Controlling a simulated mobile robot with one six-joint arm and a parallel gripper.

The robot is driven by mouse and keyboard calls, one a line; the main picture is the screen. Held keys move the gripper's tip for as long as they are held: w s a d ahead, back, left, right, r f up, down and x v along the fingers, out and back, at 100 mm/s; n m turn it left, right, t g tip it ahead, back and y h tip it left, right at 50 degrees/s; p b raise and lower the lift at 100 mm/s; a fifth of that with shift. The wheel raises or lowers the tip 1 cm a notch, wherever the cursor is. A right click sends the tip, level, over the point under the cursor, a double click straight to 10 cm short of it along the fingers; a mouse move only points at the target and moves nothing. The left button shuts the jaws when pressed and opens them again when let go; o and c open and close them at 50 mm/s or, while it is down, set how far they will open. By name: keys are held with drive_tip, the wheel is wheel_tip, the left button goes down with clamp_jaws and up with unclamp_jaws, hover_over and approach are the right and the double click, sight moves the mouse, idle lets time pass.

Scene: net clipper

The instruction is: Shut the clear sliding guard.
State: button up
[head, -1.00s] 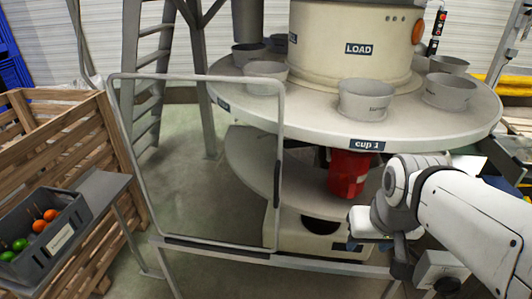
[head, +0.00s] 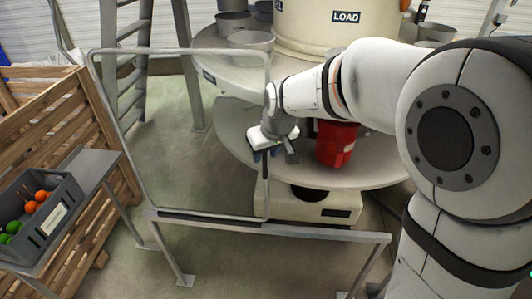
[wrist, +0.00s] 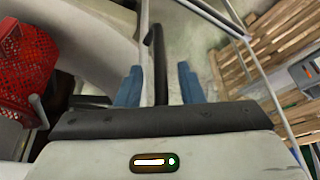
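The clear sliding guard (head: 185,215) is a see-through panel in a grey frame, standing over the left part of a low rail (head: 330,234). The rail's right part has no panel above it. A dark upright handle (head: 265,168) is on the guard's right edge; it shows as a black bar in the wrist view (wrist: 158,60). My gripper (head: 262,150) is at this edge. In the wrist view its blue fingers (wrist: 159,85) are open, one on each side of the handle, with gaps visible on both sides.
A slatted wooden crate (head: 100,140) and a grey bin (head: 40,215) of coloured balls stand left of the guard.

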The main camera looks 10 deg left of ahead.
drive_tip(key=shift+x, duration=0.95)
drive_tip(key=shift+c, duration=0.2)
clamp_jaws()
